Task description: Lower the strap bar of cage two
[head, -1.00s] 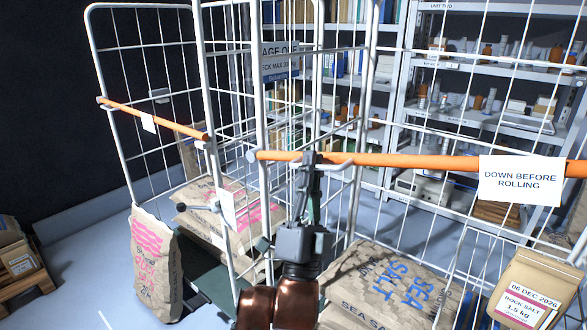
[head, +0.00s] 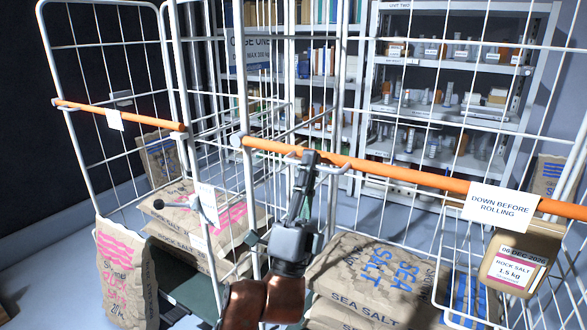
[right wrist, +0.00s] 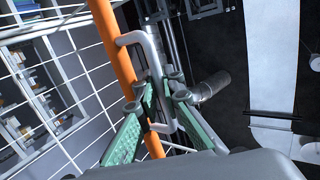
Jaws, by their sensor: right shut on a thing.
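The orange strap bar (head: 400,174) crosses the front of the right cage, which I take as cage two (head: 246,85). It slopes down from the left post to the right. A white tag (head: 500,203) on it reads "DOWN BEFORE ROLLING". My right gripper (head: 308,160) is at the bar's left half. In the right wrist view its green fingers (right wrist: 158,98) are shut on the grey looped handle (right wrist: 150,48) beside the orange bar (right wrist: 115,55). The fingers hide part of the handle. My left gripper is not in view.
Salt sacks (head: 375,268) lie in the right cage; an upright sack (head: 125,275) is at the left. Shelves (head: 455,62) stand behind.

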